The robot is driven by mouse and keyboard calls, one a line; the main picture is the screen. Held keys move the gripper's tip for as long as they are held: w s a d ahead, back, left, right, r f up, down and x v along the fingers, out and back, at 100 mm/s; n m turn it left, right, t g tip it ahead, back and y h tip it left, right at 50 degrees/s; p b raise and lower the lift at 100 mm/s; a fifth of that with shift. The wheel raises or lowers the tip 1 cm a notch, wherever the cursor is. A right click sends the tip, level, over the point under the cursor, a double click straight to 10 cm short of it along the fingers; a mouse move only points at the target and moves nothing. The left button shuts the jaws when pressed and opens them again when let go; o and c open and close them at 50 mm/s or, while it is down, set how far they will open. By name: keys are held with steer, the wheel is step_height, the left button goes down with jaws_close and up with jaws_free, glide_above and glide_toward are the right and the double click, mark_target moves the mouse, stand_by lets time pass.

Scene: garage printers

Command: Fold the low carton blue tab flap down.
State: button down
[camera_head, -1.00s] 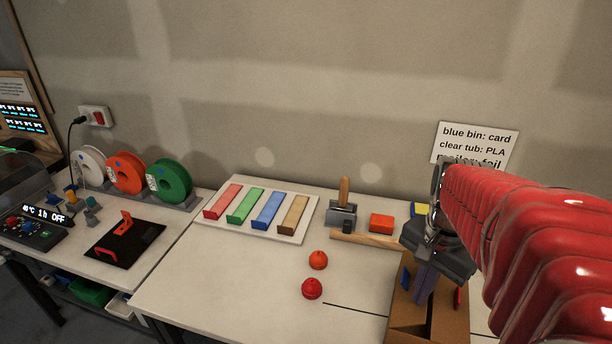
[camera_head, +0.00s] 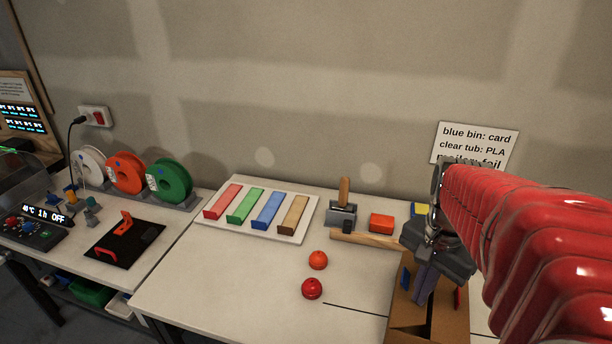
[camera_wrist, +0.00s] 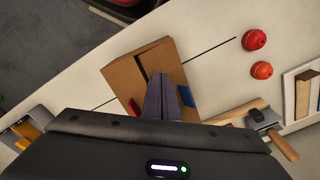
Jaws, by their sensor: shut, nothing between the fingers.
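The low brown carton (camera_head: 404,318) stands at the right end of the pale table, partly hidden by my arm. Its blue tab (camera_head: 405,279) shows on the left side in the head view and at the right of the fingers in the wrist view (camera_wrist: 185,97). A red tab (camera_head: 458,299) is on the opposite side, and it also shows in the wrist view (camera_wrist: 133,107). My gripper (camera_head: 420,298) is shut and empty, pointing down over the carton between the two tabs. Whether the fingertips touch the cardboard, I cannot tell.
A red ball-like knob (camera_head: 312,289) and an orange one (camera_head: 318,260) stand left of the carton. A wooden bar (camera_head: 365,240), a grey block with a wooden handle (camera_head: 342,214) and an orange block (camera_head: 381,222) are behind. The table's left front is clear.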

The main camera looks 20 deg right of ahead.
steer(key=shift+f, duration=2.4)
stand_by(2.3)
steer(key=shift+r, duration=0.15)
steer(key=shift+r, duration=2.4)
steer(key=shift+w+d+n, duration=0.1)
steer(key=shift+d+n, duration=0.05)
steer(key=shift+n, duration=0.25)
steer(key=shift+f+n, duration=0.35)
steer(key=shift+n, duration=0.45)
steer(key=shift+w+a+n+t+h, duration=0.1)
steer(key=shift+a+n+t+h, duration=0.2)
steer(key=shift+a+n+t, duration=0.15)
steer(key=a+r+n+t, duration=0.2)
steer(key=a+n, duration=0.3)
steer(key=a, duration=0.4)
steer(key=w+a+r+n+t, duration=0.1)
steer(key=a+r+n, duration=0.3)
steer(key=a, duration=0.6)
steer(key=shift+w+n+t, duration=0.3)
steer(key=shift+n+t, duration=0.55)
steer(key=shift+n, duration=0.1)
